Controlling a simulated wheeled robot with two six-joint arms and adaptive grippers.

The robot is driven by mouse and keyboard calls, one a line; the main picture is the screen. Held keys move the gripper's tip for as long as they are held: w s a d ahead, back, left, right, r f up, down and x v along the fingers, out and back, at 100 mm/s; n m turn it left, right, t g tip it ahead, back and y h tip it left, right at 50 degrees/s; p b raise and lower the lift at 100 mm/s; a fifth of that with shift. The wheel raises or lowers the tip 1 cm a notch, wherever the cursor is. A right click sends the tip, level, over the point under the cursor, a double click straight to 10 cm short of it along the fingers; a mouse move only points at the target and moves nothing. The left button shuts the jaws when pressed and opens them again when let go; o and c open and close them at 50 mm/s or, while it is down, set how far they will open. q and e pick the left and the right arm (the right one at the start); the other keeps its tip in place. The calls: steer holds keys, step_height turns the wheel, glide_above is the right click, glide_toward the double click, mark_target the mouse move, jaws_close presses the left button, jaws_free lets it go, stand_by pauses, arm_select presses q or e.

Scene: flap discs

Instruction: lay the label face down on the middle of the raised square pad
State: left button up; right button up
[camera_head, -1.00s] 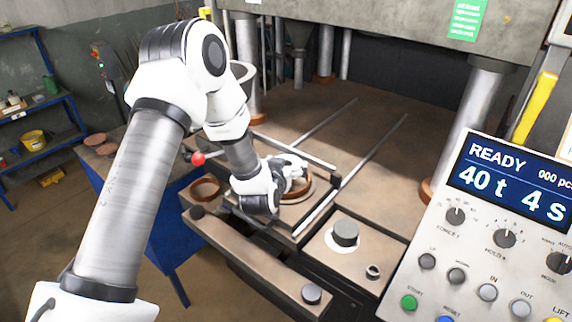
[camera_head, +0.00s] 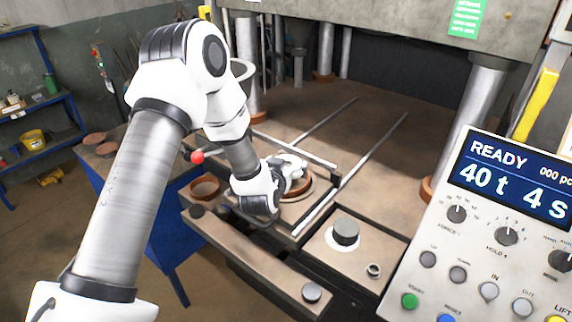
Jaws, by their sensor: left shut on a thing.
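A flat white round piece, which may be the label (camera_head: 329,245), lies on a raised tan square plate (camera_head: 372,250) right of centre. A dark cylinder (camera_head: 345,232) stands on it and hides its middle. I cannot tell which way the white piece faces. My left gripper (camera_head: 292,178) is to the left of and behind this plate, low over a round brown mould (camera_head: 303,193). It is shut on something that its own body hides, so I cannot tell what. My right gripper is not in view.
A control panel (camera_head: 480,240) reading READY fills the right side. A brown ring (camera_head: 205,187) stands left of my gripper. Two rails (camera_head: 360,160) run back across the clear press bed.

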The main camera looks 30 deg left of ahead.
arm_select(q)
steer(key=o, duration=0.4)
steer(key=v, duration=1.2)
steer(key=shift+f, duration=0.1)
steer(key=shift+f, duration=0.1)
